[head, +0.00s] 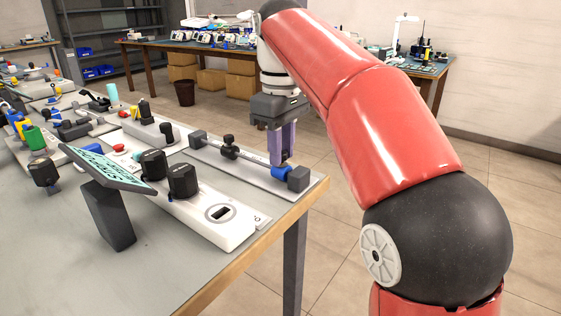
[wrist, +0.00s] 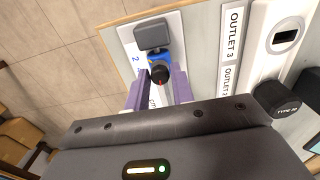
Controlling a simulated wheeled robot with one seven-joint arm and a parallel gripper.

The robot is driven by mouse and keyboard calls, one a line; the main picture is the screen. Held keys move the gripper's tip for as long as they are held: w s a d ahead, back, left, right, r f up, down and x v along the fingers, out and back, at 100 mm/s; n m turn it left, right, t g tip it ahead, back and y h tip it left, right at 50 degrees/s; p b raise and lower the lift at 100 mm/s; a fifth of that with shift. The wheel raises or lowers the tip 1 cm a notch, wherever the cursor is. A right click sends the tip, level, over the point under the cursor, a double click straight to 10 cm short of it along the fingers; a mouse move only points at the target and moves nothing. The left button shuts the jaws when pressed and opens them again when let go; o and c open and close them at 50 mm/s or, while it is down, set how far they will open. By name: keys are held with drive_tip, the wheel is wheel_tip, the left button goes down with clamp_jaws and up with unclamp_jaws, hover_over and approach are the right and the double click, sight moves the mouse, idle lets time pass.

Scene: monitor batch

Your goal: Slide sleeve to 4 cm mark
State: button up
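The blue sleeve (head: 282,173) is on a rail fixture, close to the grey block at its near right end (head: 298,178). In the wrist view the blue part (wrist: 155,58) sits beside the grey end block (wrist: 153,34), and a black knob with a red mark (wrist: 159,75) is at it. My gripper (head: 283,163) points down at the sleeve. In the wrist view its purple fingers (wrist: 158,80) are on either side of the knob. I cannot tell whether they touch it. The 4 cm mark cannot be made out.
The fixture's white base (head: 245,166) lies along the table edge. A black clamp knob (head: 229,146) stands mid-rail. A white outlet unit (head: 222,214) with black knobs is close beside it, with a tilted display (head: 108,168) nearby. The front tabletop (head: 160,268) is clear.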

drive_tip(key=c, duration=0.4)
drive_tip(key=shift+w+a+r+p, duration=0.1)
drive_tip(key=shift+w+a+p, duration=0.5)
drive_tip(key=shift+p, duration=0.2)
drive_tip(key=shift+w+a+p, duration=0.35)
drive_tip(key=shift+a+p, duration=0.1)
drive_tip(key=shift+a, duration=0.1)
drive_tip(key=o, duration=0.9)
drive_tip(key=shift+o, duration=0.2)
drive_tip(key=shift+r+p, duration=0.4)
drive_tip(key=shift+r, duration=1.95)
